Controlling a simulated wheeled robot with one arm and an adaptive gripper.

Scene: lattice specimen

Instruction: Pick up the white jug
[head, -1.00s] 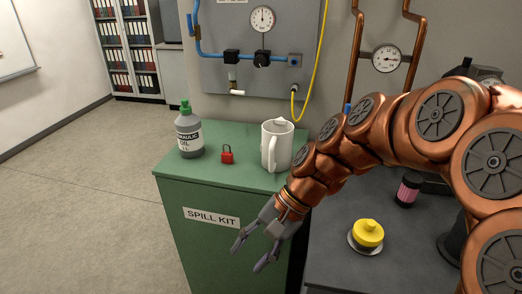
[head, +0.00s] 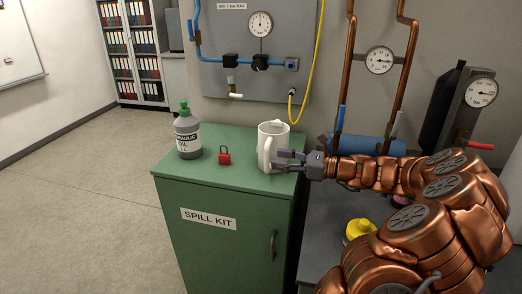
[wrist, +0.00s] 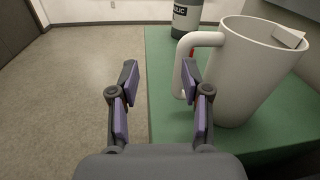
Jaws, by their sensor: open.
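The white jug (head: 273,146) stands upright on the green spill kit cabinet (head: 222,192), near its right end. Its handle faces left and toward the front in the head view. In the wrist view the jug (wrist: 250,75) fills the right side, with its handle (wrist: 187,62) beyond the right finger. My gripper (head: 289,161) is at the jug's front right in the head view, overlapping it. In the wrist view my gripper (wrist: 160,75) is open and empty, with floor and the cabinet edge showing between its fingers. I cannot tell whether a finger touches the jug.
A grey oil bottle (head: 187,136) with a green cap and a red padlock (head: 224,157) stand left of the jug. A panel with a gauge (head: 260,25) and yellow hose is behind. A yellow-topped item (head: 359,229) sits on the dark bench at right.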

